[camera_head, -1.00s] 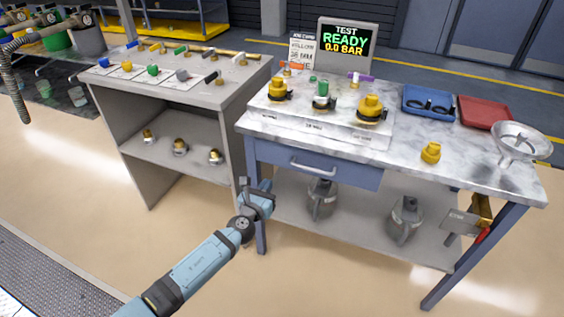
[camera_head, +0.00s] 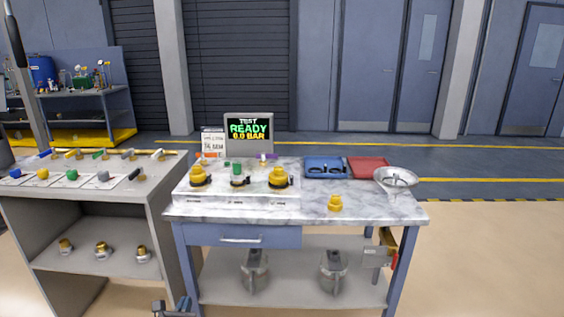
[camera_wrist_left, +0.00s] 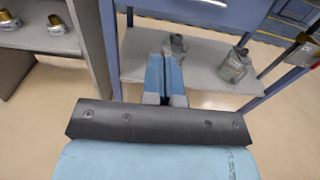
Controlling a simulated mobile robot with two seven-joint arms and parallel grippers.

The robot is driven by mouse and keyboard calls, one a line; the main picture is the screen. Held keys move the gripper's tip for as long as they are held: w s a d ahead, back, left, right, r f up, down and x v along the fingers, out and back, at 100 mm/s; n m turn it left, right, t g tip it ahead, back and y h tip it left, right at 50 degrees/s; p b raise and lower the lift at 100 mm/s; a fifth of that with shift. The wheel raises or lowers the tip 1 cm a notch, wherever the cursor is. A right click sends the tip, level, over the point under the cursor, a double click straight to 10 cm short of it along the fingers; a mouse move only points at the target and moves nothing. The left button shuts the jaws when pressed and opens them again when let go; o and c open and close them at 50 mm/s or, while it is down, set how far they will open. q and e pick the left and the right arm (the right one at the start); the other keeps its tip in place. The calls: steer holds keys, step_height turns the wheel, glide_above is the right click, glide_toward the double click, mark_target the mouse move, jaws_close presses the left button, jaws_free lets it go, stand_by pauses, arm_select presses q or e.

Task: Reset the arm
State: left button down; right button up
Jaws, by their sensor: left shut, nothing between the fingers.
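My left gripper (camera_head: 172,306) shows at the bottom edge of the head view, in front of the left end of the marble-topped workbench (camera_head: 330,212). In the left wrist view its two blue fingers (camera_wrist_left: 164,82) are together with nothing between them. The gripper is below the bench top and apart from everything on it. My right gripper is in neither view. On the bench stand yellow fittings (camera_head: 198,177) and a green-topped fitting (camera_head: 237,172) on a white board, and a screen (camera_head: 247,130) reading TEST READY 0.0 BAR.
A blue tray (camera_head: 325,167), a red tray (camera_head: 368,168), a metal funnel (camera_head: 396,178) and a loose yellow fitting (camera_head: 335,203) are on the bench. Metal containers (camera_head: 255,270) stand on its lower shelf. A grey cabinet (camera_head: 90,210) stands at left. The floor at right is clear.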

arm_select(q)
steer(key=a+r+m, duration=0.2)
steer(key=a+m, duration=0.2)
steer(key=a, duration=1.4)
steer(key=s+d+f+n+g+h, duration=0.1)
steer(key=s+d+f+n+g, duration=0.3)
steer(key=s+n, duration=0.7)
steer(key=s+d+f+n+g+h, duration=0.15)
steer(key=s+d+n, duration=0.35)
steer(key=s+n, duration=0.6)
steer(key=s+d+f+n+g, duration=0.25)
steer(key=s+d+n, duration=0.25)
steer(key=s+n, duration=0.6)
steer(key=w+d+r+n, duration=0.15)
steer(key=d+n, duration=0.25)
steer(key=d, duration=0.7)
step_height(320, 180, up, 17)
steer(key=s+t+p, duration=0.1)
steer(key=p, duration=2)
steer(key=shift+s+a+f, duration=0.2)
steer(key=shift+a, duration=0.2)
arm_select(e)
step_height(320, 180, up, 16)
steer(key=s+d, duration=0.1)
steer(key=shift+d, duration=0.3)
